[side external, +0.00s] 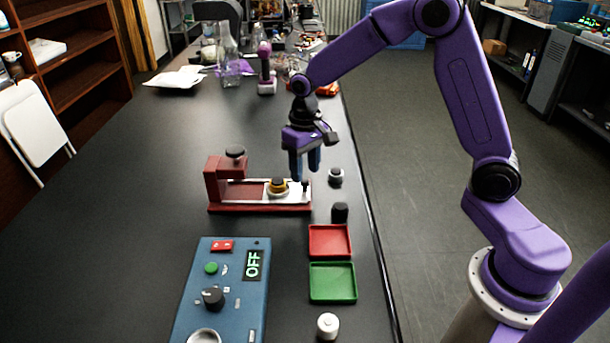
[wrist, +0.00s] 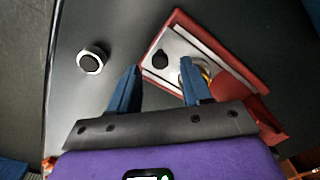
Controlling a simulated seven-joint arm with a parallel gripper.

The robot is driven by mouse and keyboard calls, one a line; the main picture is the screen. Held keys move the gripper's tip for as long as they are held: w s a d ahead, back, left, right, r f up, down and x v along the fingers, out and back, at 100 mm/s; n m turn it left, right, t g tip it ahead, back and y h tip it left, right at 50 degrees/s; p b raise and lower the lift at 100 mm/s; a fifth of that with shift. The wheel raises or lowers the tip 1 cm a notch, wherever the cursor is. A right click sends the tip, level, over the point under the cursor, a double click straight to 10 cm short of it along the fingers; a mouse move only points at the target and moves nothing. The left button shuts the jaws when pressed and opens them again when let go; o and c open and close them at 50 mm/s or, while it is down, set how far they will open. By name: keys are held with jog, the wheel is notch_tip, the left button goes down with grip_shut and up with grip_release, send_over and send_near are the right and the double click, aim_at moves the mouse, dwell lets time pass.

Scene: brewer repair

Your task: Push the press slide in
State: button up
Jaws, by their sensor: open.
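The red press (side external: 225,205) stands on the black table, with its upright head and dark knob (side external: 235,152) at the left. Its pale metal slide (side external: 250,191) lies along the red base, reaching to the right end. A yellow ring-shaped part (side external: 278,186) sits on the slide, clear of the head; it is partly hidden by a finger in the wrist view. A small black peg (wrist: 160,59) stands at the slide's outer end. My gripper (side external: 305,176) is open with blue fingers pointing down by that end; in the wrist view the fingertips (wrist: 160,66) lie either side of the peg.
A white-and-black round part (side external: 336,176) and a black cylinder (side external: 340,212) stand right of the press. Red (side external: 330,254) and green (side external: 332,298) trays lie in front, beside a blue control box (side external: 230,300) reading OFF. A white cylinder (side external: 328,325) stands near the front.

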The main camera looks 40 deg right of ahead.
aim_at(285, 182)
jog(key=shift+f, duration=1.4)
grip_shut()
jog(key=shift+w+a, duration=1.7)
grip_release()
notch_tip(285, 182, up, 18)
jog(key=shift+f, duration=0.2)
